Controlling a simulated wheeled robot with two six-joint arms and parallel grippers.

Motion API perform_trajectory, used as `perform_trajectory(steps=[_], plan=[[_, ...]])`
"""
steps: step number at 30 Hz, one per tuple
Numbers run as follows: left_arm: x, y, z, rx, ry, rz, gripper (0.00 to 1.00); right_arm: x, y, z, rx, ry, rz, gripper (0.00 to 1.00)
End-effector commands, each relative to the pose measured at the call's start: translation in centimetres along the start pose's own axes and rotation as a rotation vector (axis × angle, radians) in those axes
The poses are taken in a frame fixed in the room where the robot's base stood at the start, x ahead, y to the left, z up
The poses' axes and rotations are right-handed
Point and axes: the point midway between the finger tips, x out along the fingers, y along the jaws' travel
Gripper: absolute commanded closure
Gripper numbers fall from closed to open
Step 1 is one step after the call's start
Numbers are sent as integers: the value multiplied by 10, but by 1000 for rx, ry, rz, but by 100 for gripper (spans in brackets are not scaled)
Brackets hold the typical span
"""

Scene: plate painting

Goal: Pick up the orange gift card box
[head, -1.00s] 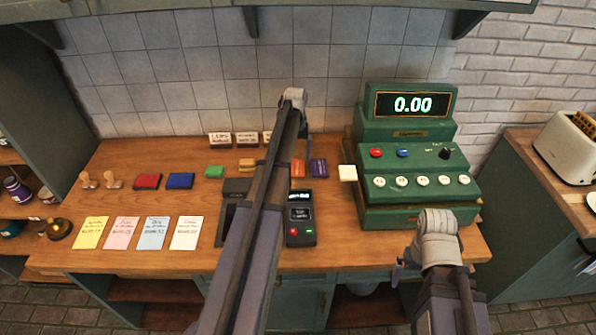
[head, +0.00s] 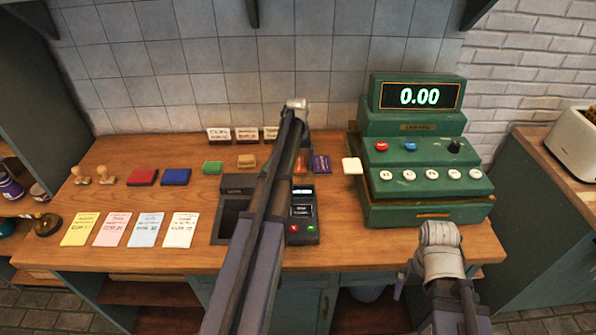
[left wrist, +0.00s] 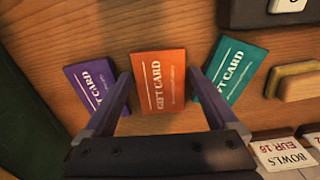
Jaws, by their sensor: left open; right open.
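The orange gift card box (left wrist: 158,80) lies flat on the wooden counter in the left wrist view. In the head view only a sliver of the orange box (head: 301,167) shows beside my left arm. My left gripper (left wrist: 161,78) is open, with one finger on each side of the orange box; I cannot tell whether they touch it. A purple gift card box (left wrist: 97,94) lies to its left and a teal gift card box (left wrist: 228,72) to its right. My left gripper is hidden behind its arm in the head view. My right arm is at the lower right, its gripper not visible.
A green cash register (head: 420,190) stands right of the boxes. A card terminal (head: 302,215) sits in front of them. Price signs (head: 245,134) stand behind. Coloured cards (head: 145,230) lie at the left.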

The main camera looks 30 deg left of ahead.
Motion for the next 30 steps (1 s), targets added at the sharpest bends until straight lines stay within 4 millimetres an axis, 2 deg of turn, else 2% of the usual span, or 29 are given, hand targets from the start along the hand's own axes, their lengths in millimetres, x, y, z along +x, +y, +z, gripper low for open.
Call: perform_trajectory(steps=[5, 24, 30], plan=[[-1, 0, 0, 0, 0, 0, 7, -1, 0, 0, 0, 0, 0, 0], [-1, 0, 0, 0, 0, 0, 77, -1, 0, 0, 0, 0, 0, 0], [-1, 0, 0, 0, 0, 0, 77, -1, 0, 0, 0, 0, 0, 0]])
